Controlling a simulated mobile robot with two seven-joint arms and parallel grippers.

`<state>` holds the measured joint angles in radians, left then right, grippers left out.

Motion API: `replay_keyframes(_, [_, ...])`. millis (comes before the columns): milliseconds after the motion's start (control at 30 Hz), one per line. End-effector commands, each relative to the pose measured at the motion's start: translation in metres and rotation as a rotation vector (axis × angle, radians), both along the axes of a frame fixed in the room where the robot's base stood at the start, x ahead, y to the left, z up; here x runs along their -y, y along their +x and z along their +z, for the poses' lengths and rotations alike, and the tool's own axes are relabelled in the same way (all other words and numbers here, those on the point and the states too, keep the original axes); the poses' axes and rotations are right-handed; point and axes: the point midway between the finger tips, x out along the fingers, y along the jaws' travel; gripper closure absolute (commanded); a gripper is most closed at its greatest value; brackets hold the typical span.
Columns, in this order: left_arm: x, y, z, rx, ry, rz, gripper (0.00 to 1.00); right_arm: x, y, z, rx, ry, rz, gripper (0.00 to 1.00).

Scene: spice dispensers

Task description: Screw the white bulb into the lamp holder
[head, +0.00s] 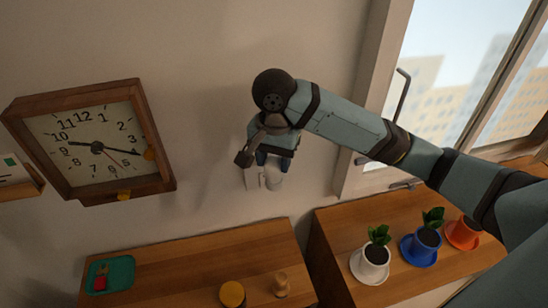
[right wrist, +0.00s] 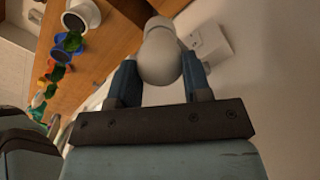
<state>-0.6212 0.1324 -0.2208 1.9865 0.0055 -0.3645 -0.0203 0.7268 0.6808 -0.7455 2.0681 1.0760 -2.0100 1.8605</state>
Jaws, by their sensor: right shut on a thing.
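My right gripper (head: 272,158) is by the wall, pointing down, with its fingers on either side of a white bulb. In the right wrist view, the rounded bulb (right wrist: 160,62) sits between the two blue fingers (right wrist: 160,82), and its narrower end points away from the palm. A white lamp holder piece (head: 273,181) shows just below the fingers in the head view, beside a white wall plate (head: 250,178). The plate also shows in the right wrist view (right wrist: 210,45). The join between bulb and holder is hidden, so I cannot tell how they meet. My left gripper is out of view.
A wooden clock (head: 95,140) hangs at left. Below are two wooden cabinets; the left one (head: 190,268) bears a green tray (head: 118,274), a yellow-lidded jar (head: 232,293) and a wooden piece (head: 281,284). Potted plants (head: 375,256) stand at right, under the window.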

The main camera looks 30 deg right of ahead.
Motion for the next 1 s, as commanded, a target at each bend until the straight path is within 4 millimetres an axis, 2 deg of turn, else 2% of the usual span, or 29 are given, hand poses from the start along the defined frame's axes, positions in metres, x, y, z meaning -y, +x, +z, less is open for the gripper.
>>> replay_keyframes(33, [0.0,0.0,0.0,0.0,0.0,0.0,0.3,0.0,0.0,0.001,0.001,0.0,0.0,0.53])
replay_keyframes(133, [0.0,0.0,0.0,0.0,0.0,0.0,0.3,0.0,0.0,0.001,0.001,0.0,0.001,0.3])
replay_keyframes(167, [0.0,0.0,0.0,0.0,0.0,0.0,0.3,0.0,0.0,0.001,0.001,0.0,0.001,0.26])
replay_keyframes(600, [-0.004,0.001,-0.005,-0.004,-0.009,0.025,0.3,0.0,0.001,0.002,0.003,0.0,0.003,0.26])
replay_keyframes(767, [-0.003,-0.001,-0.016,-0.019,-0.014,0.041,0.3,0.001,0.001,0.028,0.007,-0.002,0.003,0.26])
replay_keyframes(1000, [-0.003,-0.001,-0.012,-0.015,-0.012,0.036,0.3,0.001,0.001,0.077,0.007,-0.002,0.003,0.26])
